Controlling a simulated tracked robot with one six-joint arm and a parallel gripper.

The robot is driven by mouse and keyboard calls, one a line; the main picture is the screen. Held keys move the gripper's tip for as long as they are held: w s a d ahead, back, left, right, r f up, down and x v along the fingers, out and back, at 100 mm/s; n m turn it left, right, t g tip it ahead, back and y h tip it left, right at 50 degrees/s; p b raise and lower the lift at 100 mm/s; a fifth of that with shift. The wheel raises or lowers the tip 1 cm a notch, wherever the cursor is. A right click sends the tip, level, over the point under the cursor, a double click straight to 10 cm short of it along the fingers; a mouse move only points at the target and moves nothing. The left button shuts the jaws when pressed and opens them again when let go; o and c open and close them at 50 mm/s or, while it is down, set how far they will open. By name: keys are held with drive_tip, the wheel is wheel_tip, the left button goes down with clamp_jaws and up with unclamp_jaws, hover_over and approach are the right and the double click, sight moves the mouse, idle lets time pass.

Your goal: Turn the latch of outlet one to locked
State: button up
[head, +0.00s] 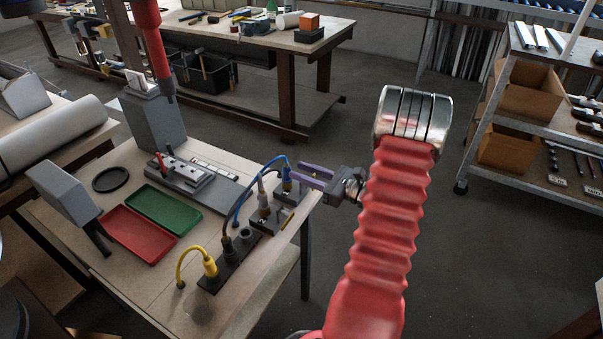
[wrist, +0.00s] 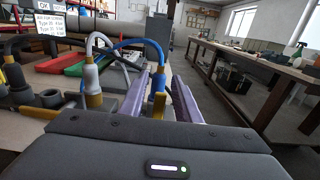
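A blue plug (head: 287,176) with a blue cable stands upright in the far grey outlet block (head: 292,194). The plug also shows in the wrist view (wrist: 159,82), with a yellow part (wrist: 158,106) below it. My gripper (head: 303,173) has long purple fingers and reaches in from the right at the blue plug. In the wrist view my gripper (wrist: 160,80) is open, one finger on each side of the plug, with no clear grip on it. I cannot make out a latch or its position. The block's number is not readable.
A nearer block (head: 268,224) holds a grey plug (head: 264,204). A dark strip (head: 224,268) holds a yellow plug (head: 210,265). Red (head: 138,234) and green (head: 165,208) trays lie to the left. Cables arch beside the fingers. The floor right of the table is clear.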

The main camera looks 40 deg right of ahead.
drive_tip(key=shift+w, duration=0.15)
clamp_jaws()
idle(0.4)
